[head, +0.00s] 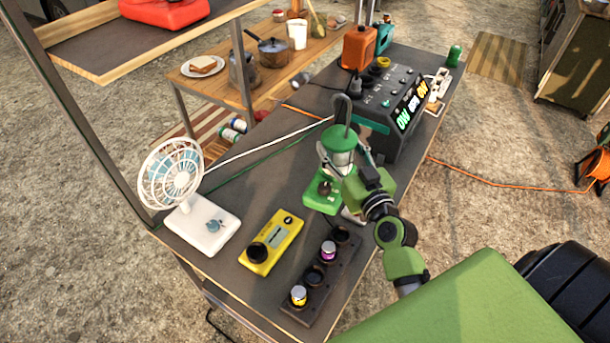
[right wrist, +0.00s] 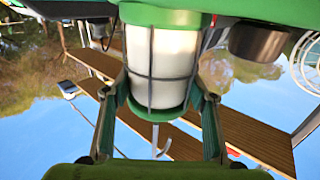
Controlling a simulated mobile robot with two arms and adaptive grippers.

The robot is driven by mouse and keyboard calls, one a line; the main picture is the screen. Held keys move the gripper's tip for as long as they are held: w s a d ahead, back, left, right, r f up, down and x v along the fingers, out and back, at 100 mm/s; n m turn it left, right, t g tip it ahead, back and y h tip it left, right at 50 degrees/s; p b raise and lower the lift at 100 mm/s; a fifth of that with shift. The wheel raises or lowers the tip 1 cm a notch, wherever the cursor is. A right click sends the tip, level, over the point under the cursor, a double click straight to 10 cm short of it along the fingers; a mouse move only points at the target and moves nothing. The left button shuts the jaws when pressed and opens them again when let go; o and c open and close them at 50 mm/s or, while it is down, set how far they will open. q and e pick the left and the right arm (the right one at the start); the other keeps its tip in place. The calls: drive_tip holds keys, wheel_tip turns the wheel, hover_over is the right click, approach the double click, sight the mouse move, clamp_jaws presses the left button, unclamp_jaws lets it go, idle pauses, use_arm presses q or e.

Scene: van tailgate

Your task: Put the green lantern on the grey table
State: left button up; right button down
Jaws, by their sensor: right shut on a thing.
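The green lantern (head: 338,143), with a pale body, dark cage bars and a hook on top, is upright at the middle of the grey table (head: 262,160). My right gripper (head: 352,183) is shut on it from the front right. In the right wrist view the lantern (right wrist: 158,60) appears upside down, with my right gripper's fingers (right wrist: 160,100) on both sides of it. A flat green piece shows below the lantern in the head view; I cannot tell whether the lantern touches it or the tabletop. My left gripper is not in view.
Around it on the table are a white fan (head: 205,225), a yellow meter (head: 272,243), a dark rack (head: 322,277) with small jars, and a black power station (head: 392,105) behind. A wooden table (head: 270,75) stands behind left. Some tabletop between fan and power station is free, crossed by cables.

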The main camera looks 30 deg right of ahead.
drive_tip(key=w+d+r+m+h+b, duration=0.1)
drive_tip(key=w+d+h+b, duration=0.1)
drive_tip(key=w+d, duration=0.7)
use_arm(q)
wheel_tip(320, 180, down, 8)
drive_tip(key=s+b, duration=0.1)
drive_tip(key=b, duration=0.4)
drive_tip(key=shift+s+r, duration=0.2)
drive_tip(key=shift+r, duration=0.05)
use_arm(e)
drive_tip(key=w+a+f, duration=0.6)
drive_tip(key=w+f, duration=0.2)
drive_tip(key=f, duration=0.4)
drive_tip(key=shift+w+a+f, duration=0.2)
drive_tip(key=shift+w+f, duration=0.1)
drive_tip(key=shift+w, duration=0.1)
drive_tip(key=c, duration=0.9)
unclamp_jaws()
drive_tip(key=shift+f, duration=0.15)
